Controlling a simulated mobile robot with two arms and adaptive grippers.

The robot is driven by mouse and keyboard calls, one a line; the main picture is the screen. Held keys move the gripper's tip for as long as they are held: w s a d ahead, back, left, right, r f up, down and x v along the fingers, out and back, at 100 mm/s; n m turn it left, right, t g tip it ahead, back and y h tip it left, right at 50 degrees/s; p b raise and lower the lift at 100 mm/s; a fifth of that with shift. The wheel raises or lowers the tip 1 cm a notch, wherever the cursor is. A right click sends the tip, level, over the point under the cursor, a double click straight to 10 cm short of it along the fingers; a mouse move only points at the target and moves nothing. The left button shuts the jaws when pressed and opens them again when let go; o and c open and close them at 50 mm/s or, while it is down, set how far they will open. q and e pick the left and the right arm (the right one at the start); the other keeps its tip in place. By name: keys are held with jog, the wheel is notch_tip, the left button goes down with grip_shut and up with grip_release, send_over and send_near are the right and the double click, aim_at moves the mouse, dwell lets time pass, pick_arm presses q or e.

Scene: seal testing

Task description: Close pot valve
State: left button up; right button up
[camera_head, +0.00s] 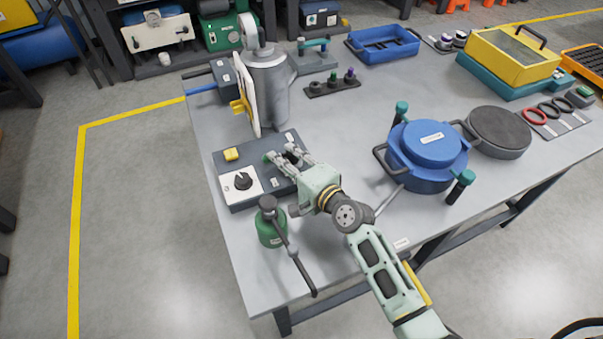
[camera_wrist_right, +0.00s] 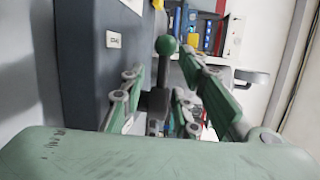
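The dark grey control box (camera_head: 215,165) lies on the near left of the table, with a black knob on a white plate (camera_head: 242,182) and a yellow button (camera_head: 231,154). My right gripper (camera_head: 283,158) is over the box's right part, fingers apart. In the right wrist view, a lever with a green ball (camera_wrist_right: 166,46) rises from the box beyond the open fingers (camera_wrist_right: 165,95), its dark stem showing between them; contact cannot be told. The blue lidded pot (camera_head: 427,152) stands to the right. I cannot tell which fitting is the pot valve. My left gripper is out of view.
A green hand pump (camera_head: 269,230) with a long lever stands near the table's front edge, close to my right arm. A grey metal cylinder (camera_head: 270,95) with a white panel stands behind the box. The table between box and blue pot is mostly clear.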

jog(key=v, duration=0.9)
jog(key=shift+s+f, duration=0.15)
